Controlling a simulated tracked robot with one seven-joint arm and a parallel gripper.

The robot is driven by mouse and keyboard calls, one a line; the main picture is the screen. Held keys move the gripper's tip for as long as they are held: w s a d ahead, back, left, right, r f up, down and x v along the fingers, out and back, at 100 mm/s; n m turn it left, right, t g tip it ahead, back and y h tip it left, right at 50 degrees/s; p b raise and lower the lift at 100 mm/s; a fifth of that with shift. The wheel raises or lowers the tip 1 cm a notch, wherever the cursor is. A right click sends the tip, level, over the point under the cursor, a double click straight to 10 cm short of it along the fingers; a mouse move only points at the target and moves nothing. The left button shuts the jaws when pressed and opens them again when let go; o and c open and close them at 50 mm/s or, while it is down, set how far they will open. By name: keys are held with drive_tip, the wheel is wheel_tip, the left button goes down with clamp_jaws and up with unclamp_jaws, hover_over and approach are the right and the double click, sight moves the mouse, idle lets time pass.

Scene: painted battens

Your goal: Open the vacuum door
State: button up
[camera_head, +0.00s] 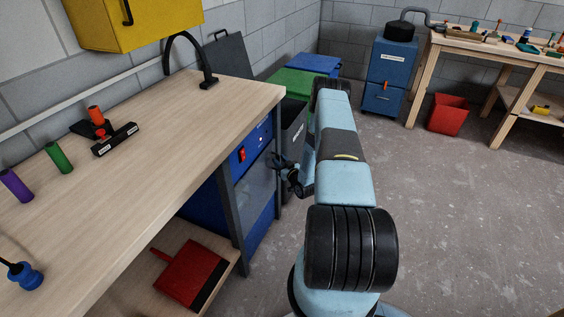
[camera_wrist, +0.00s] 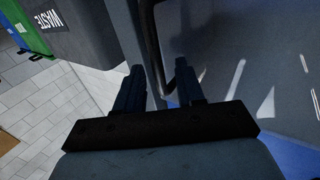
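A blue cabinet with a dark grey door (camera_head: 259,186) stands under the end of the workbench, below a blue panel with a red switch (camera_head: 242,155). The door looks shut. My gripper (camera_head: 280,162) is at the door's right side. In the wrist view my gripper (camera_wrist: 163,76) is open, its two dark fingers pointing toward the door (camera_wrist: 225,60). A dark bar handle (camera_wrist: 170,82) shows between the fingers, closer to the right one. A gap shows on the left; whether the right finger touches the bar I cannot tell. My arm hides part of the cabinet's surroundings.
A waste bin (camera_wrist: 70,25) stands close beside the door; green (camera_head: 297,83) and blue (camera_head: 315,64) lids lie beyond. The workbench top (camera_head: 150,130) overhangs the cabinet. Another blue cabinet (camera_head: 387,75) with a hose stands at the back.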

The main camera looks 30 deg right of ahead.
clamp_jaws()
idle(0.4)
